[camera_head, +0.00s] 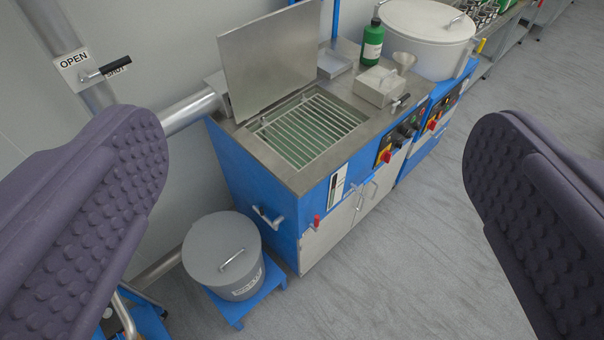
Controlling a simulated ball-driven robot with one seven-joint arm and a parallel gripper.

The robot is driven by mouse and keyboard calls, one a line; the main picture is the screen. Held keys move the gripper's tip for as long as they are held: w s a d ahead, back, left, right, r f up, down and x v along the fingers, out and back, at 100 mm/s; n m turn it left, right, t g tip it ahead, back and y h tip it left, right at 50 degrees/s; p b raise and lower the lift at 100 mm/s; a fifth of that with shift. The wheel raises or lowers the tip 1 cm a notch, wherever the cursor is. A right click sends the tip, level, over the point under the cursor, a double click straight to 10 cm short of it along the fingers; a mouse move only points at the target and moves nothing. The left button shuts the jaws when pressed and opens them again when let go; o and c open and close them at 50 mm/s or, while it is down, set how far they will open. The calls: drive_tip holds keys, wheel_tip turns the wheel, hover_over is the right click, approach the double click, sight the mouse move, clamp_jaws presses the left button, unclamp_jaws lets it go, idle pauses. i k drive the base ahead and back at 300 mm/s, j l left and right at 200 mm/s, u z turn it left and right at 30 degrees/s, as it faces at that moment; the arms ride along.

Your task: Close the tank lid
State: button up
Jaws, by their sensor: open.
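The tank lid (272,58) is a flat grey metal plate that stands up, tilted open, at the back left of the tank opening. The tank (255,148) is set in the steel top of a blue cabinet, and a pale grate (308,130) covers its greenish inside. My gripper (318,150) is open and empty, its two dark purple padded fingers wide apart at the left and right of the view. The fingers are large and near the camera. The lid and tank show between them, farther off, and nothing touches the lid.
A lidded grey bin (221,252) stands on a blue stand at the cabinet's left front. A green bottle (372,42), a metal box (379,87) and a large white drum (428,36) stand right of the tank. A pipe with a lever valve (103,73) runs along the left wall. The grey floor (400,250) at right is clear.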

sight(269, 58)
drive_tip(key=i+l+u, duration=0.25)
drive_tip(key=i, duration=0.2)
drive_tip(key=i+l+u, duration=0.2)
drive_tip(key=i+l, duration=0.25)
drive_tip(key=i+l+u, duration=0.25)
drive_tip(key=i+l, duration=0.2)
drive_tip(key=i+l+u, duration=0.2)
drive_tip(key=i+l, duration=0.15)
drive_tip(key=l, duration=0.2)
drive_tip(key=i+l+u, duration=0.25)
drive_tip(key=l, duration=0.3)
drive_tip(key=i, duration=0.1)
